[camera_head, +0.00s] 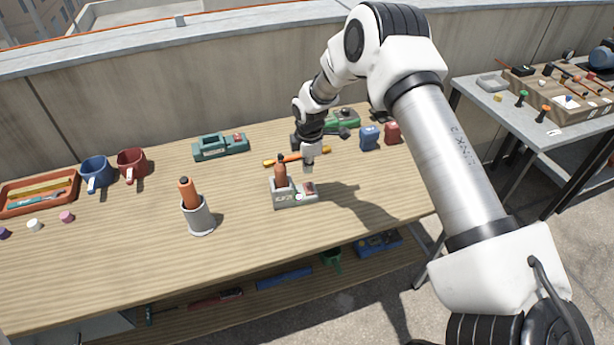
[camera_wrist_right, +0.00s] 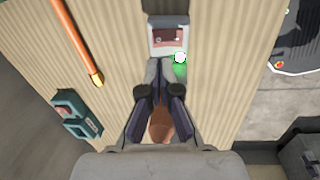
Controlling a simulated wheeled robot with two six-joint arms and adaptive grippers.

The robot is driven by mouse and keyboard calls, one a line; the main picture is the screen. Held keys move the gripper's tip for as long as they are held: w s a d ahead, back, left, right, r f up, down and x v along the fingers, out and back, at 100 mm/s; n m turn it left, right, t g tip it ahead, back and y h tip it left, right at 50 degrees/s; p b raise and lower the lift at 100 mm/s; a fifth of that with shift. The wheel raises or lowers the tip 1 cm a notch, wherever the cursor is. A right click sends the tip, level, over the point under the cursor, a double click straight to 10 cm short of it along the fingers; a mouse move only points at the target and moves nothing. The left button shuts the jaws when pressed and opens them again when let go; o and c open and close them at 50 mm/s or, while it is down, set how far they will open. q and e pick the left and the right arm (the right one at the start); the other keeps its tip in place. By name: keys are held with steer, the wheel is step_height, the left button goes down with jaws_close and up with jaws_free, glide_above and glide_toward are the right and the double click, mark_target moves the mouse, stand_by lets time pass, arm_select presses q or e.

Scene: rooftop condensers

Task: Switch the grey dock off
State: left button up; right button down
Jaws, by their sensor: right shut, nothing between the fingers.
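The grey dock (camera_head: 284,203) stands on the wooden table, with an orange-handled tool (camera_head: 281,175) upright in it. Its low end carries a reddish switch panel (camera_head: 309,188), which also shows in the right wrist view (camera_wrist_right: 168,38). A small lamp (camera_wrist_right: 180,57) on the dock glows green there. My right gripper (camera_head: 309,160) is above and just behind the dock in the head view. Its fingers (camera_wrist_right: 160,72) are shut and empty, pointing at the panel's near edge; I cannot tell whether they touch. A brown-orange handle (camera_wrist_right: 160,125) shows between the finger links. My left gripper is out of view.
A teal dock (camera_head: 220,146) and a green one (camera_head: 343,122) stand toward the back. An orange-yellow rod (camera_head: 283,160) lies behind the grey dock. A grey cup (camera_head: 199,218) holds another orange-handled tool. Blue (camera_head: 369,137) and red (camera_head: 392,133) items stand right.

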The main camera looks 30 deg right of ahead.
mark_target(308, 189)
steer(key=f, duration=0.2)
steer(key=f+p, duration=0.1)
steer(key=f, duration=0.1)
steer(key=w+f, duration=0.1)
steer(key=f, duration=0.1)
steer(key=shift+d+f, duration=0.15)
steer(key=shift+s, duration=0.1)
steer(key=shift+f, duration=0.15)
steer(key=shift+f+b, duration=0.6)
steer(key=shift+b, duration=0.45)
steer(key=shift+r+p, duration=0.4)
steer(key=shift+p, duration=0.1)
steer(key=shift+s+r+p, duration=0.15)
steer(key=shift+s+p, duration=0.25)
steer(key=shift+p, duration=0.15)
steer(key=shift+s+a, duration=0.25)
